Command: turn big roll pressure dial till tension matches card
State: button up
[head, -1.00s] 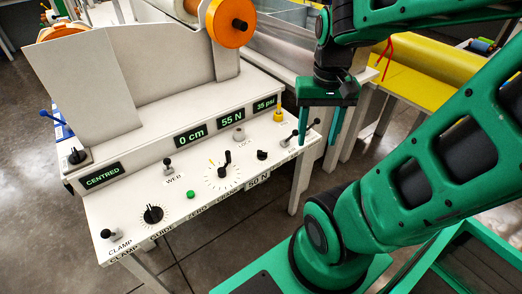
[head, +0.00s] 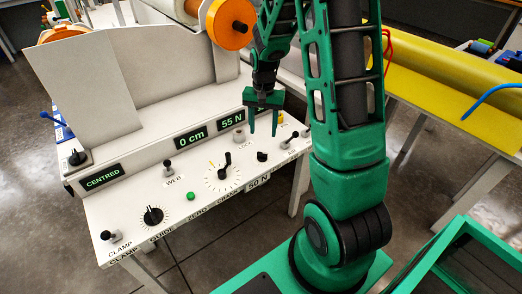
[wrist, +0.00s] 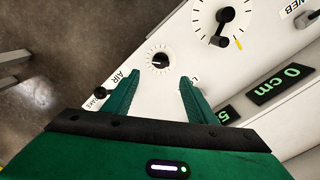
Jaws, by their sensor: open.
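The large white dial (head: 222,174) with a black crank-like handle and a yellow mark sits on the sloped panel's front; it also shows at the top of the wrist view (wrist: 222,22). A small black knob (head: 262,156) is right of it, and shows ahead of my fingers in the wrist view (wrist: 160,60). The tension display (head: 231,120) reads 55 N. A card (head: 258,181) at the panel's front edge reads 50 N. My gripper (head: 263,128) is open and empty above the panel's right part, apart from the large dial.
Another black dial (head: 153,215), a green button (head: 191,196) and a black-topped lever (head: 168,167) stand to the left. Small levers (head: 291,139) stand at the right end.

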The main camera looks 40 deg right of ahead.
aim_at(262, 153)
notch_tip(262, 153, down, 11)
jog(key=shift+w+f, duration=0.1)
jog(key=shift+w, duration=0.05)
dwell(0.4)
jog(key=c, duration=1.1)
